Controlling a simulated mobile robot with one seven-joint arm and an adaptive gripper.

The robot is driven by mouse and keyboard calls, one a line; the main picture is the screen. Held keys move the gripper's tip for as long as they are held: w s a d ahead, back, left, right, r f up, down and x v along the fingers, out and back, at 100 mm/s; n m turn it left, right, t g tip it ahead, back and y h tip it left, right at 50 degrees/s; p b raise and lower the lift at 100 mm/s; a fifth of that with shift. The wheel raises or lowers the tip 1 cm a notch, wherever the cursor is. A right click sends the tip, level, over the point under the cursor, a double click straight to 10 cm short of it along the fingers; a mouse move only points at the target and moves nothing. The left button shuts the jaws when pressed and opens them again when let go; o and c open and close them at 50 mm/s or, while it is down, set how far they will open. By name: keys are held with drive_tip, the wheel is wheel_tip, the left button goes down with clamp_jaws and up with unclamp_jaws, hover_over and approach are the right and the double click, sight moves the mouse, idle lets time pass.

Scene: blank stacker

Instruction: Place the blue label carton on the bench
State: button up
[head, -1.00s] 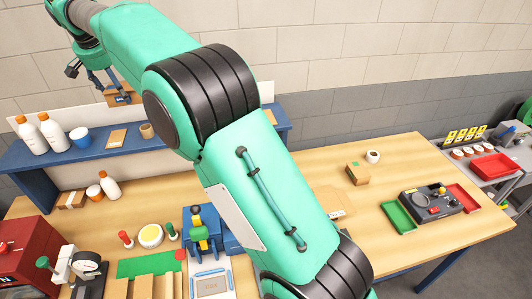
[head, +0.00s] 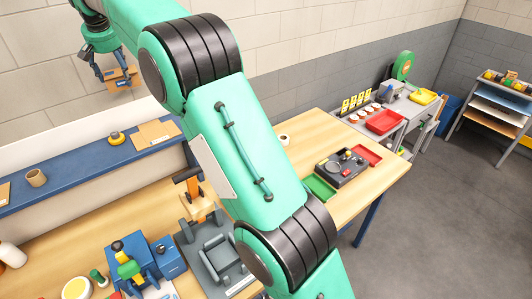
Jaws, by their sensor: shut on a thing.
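My gripper (head: 112,74) is at the upper left, at the end of my raised green arm. It is shut on a small brown carton (head: 124,79), which I take to be the blue label carton; a small bluish patch shows on it. The carton is held in the air, above the level of the blue shelf and in front of the wall, apart from any surface. The wooden bench (head: 308,127) runs below and to the right. My arm hides much of its middle.
The blue shelf (head: 62,186) holds a brown cup (head: 36,178) and flat cardboard (head: 155,132). A grey fixture (head: 217,258) and blue device (head: 130,265) crowd the near bench. A green tray (head: 319,188) and dark control box (head: 343,166) stand right. Some bare wood shows behind them.

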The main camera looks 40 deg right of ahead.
drive_tip(key=d+f, duration=0.3)
drive_tip(key=d, duration=1.2)
drive_tip(key=s+d+f+m, duration=0.1)
drive_tip(key=s+d+f, duration=0.1)
drive_tip(key=d+f, duration=0.45)
drive_tip(key=s+d+f+m+h+b, duration=0.15)
drive_tip(key=d+f, duration=0.25)
drive_tip(key=d, duration=0.6)
drive_tip(key=s+d+f+m, duration=0.1)
drive_tip(key=s+d+f, duration=0.3)
drive_tip(key=d, duration=0.5)
drive_tip(key=m+g+b, duration=0.1)
drive_tip(key=m, duration=0.3)
hover_over(306, 156)
wheel_tip(306, 156, down, 22)
drive_tip(key=shift+w+d+r+h, duration=0.1)
drive_tip(key=shift+w+r+h, duration=0.1)
drive_tip(key=shift+h, duration=0.25)
drive_tip(key=shift+f, duration=0.15)
drive_tip(key=shift+c, duration=0.2)
drive_tip(key=shift+f+b, duration=0.4)
drive_tip(key=shift+f, duration=2.65)
drive_tip(key=shift+f+b, duration=0.3)
drive_tip(key=shift+f, duration=1.55)
